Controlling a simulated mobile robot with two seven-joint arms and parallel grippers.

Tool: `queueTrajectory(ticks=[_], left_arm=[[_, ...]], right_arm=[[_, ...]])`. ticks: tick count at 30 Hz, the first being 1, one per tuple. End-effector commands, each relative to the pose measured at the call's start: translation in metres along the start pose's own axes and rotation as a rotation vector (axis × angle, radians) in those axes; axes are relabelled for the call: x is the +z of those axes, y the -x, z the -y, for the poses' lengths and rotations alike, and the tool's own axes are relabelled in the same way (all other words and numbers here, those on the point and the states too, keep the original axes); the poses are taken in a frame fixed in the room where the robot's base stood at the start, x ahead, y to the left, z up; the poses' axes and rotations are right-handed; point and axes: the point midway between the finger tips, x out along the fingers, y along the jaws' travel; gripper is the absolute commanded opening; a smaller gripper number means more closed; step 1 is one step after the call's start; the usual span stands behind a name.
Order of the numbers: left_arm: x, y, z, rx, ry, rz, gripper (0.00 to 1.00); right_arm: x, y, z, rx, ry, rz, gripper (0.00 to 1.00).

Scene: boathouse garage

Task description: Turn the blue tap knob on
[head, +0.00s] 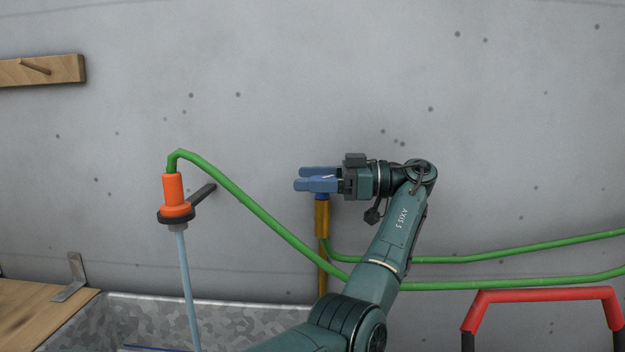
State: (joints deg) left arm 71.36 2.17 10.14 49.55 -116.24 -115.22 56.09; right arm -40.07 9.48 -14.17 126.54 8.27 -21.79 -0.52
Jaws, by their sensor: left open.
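The brass tap pipe (322,220) stands upright against the wall. A small blue part of the tap knob (322,196) shows at its top. My left gripper (300,179) points left over the top of the pipe, its two bluish fingers open with a narrow gap. The rest of the knob is hidden by the fingers, and I cannot tell whether they touch it. A green hose (250,205) leads to an orange nozzle (174,195) in a dark holder at left. A pale blue column (186,285), looking like water, runs straight down from the nozzle. My right gripper is out of view.
A grey mottled metal trough (120,318) lies below the nozzle, with a wooden board (35,315) at its left. A red handle frame (545,295) stands at lower right. A wooden peg rail (45,72) is at upper left. The wall above the gripper is bare.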

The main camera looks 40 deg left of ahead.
Motion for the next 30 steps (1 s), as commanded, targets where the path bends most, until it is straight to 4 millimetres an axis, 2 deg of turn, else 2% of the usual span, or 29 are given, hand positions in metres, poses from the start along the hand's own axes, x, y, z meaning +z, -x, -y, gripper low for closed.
queueTrajectory(ticks=[5,12,16,21,30], left_arm=[[-0.021,0.000,0.000,0.000,0.004,0.001,0.71],[-0.069,-0.001,0.000,-0.001,0.002,0.002,0.71],[-0.088,0.000,0.000,-0.001,0.000,0.000,0.71],[-0.099,0.000,0.000,-0.001,0.000,0.000,0.71],[-0.099,0.000,0.000,-0.001,-0.001,0.000,0.71]], right_arm=[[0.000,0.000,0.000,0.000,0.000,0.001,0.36],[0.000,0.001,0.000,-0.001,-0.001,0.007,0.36],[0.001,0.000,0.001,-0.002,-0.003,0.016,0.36],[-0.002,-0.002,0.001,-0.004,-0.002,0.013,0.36],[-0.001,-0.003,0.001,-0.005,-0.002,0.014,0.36]])
